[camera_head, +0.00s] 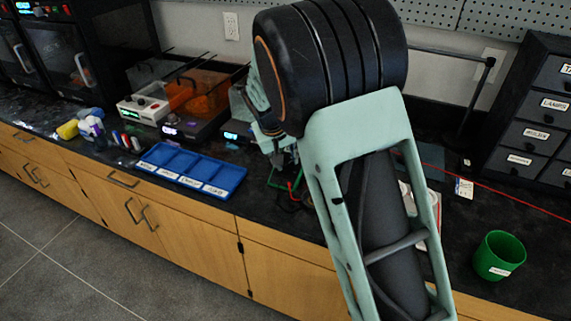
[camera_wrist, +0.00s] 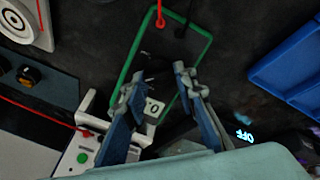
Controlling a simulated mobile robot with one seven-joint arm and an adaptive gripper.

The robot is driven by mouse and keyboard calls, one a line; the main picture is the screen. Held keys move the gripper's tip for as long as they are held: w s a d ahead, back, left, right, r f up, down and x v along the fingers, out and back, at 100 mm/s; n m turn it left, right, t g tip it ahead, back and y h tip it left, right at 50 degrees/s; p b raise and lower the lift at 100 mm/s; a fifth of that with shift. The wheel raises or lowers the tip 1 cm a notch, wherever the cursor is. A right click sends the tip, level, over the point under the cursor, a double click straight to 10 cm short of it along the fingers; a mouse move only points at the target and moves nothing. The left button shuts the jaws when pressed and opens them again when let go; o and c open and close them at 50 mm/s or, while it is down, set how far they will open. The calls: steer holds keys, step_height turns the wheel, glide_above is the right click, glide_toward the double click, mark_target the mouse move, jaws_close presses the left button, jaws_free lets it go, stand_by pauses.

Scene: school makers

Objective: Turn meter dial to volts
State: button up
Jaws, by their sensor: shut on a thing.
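The meter (camera_wrist: 203,38) is a dark rectangle with a green border, lying on the black counter in the wrist view. A red lead and a black lead run to its top end. My gripper (camera_wrist: 158,80) is over the meter's face, one finger on each side of its middle. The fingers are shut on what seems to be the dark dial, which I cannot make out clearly. The dial's pointer and markings are not readable. In the head view, a bit of the meter's green edge (camera_head: 280,182) shows left of my arm, which hides most of the gripper.
A blue compartment tray (camera_head: 190,170) lies on the counter left of the meter. A green cup (camera_head: 498,256) stands at the right, near labelled drawers (camera_head: 535,110). In the wrist view, a white device (camera_wrist: 80,152) with red and green buttons is close to the left finger. A red wire crosses the counter.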

steer(key=shift+m+b, duration=0.4)
steer(key=shift+m, duration=0.7)
steer(key=o, duration=1.2)
steer(key=shift+c, duration=0.2)
steer(key=v, duration=1.2)
